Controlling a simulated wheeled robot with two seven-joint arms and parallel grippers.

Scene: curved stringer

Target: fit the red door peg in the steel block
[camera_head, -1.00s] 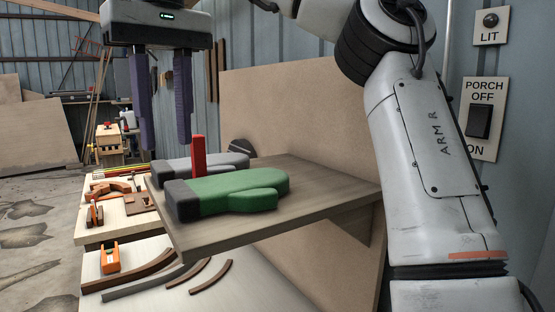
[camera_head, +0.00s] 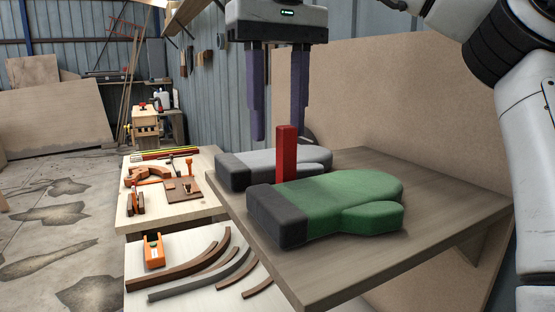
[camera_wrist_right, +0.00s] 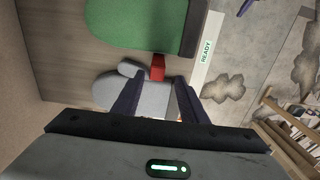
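The red door peg (camera_head: 287,156) stands upright on a wooden shelf, between a green mitten and a grey mitten. My right gripper (camera_head: 280,137) points down with its fingers apart and empty. Its tips are near the height of the peg's top, and the peg partly covers the right-hand finger. In the right wrist view the peg (camera_wrist_right: 157,67) shows between and just beyond the open fingertips (camera_wrist_right: 157,75). It is not touched there as far as I can see. My left gripper is in neither view. I cannot pick out the steel block.
The green mitten (camera_head: 350,199) lies close in front of the peg; the grey mitten (camera_head: 262,164) lies behind it. The shelf (camera_head: 440,200) is bare to the right. A READY label (camera_wrist_right: 206,52) shows in the wrist view. A lower bench (camera_head: 140,216) holds tools; curved strips (camera_head: 190,270) lie nearer.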

